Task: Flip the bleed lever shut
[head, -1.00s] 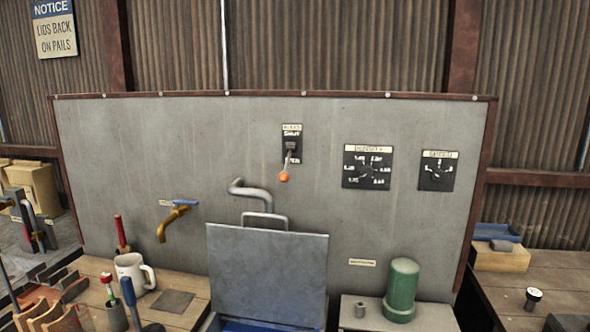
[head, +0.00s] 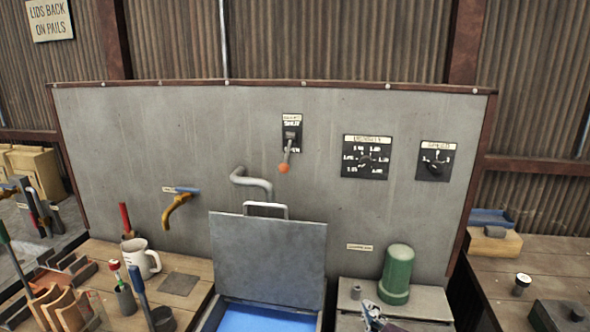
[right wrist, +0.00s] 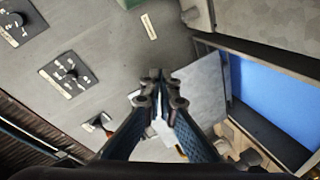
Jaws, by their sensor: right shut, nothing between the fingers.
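The bleed lever (head: 286,160) is on a dark plate (head: 292,121) high on the grey panel. Its orange knob hangs down, at the plate's lower mark and away from the upper "shut" label. In the right wrist view my right gripper (right wrist: 160,86) is shut and empty. My left gripper is out of view.
A bin with a raised grey lid (head: 268,258) and blue inside stands below the lever. A bent pipe (head: 252,183) and a tap (head: 175,210) stick out of the panel. A green cylinder (head: 397,274) stands near my right gripper. Two dials (head: 367,157) are right of the lever.

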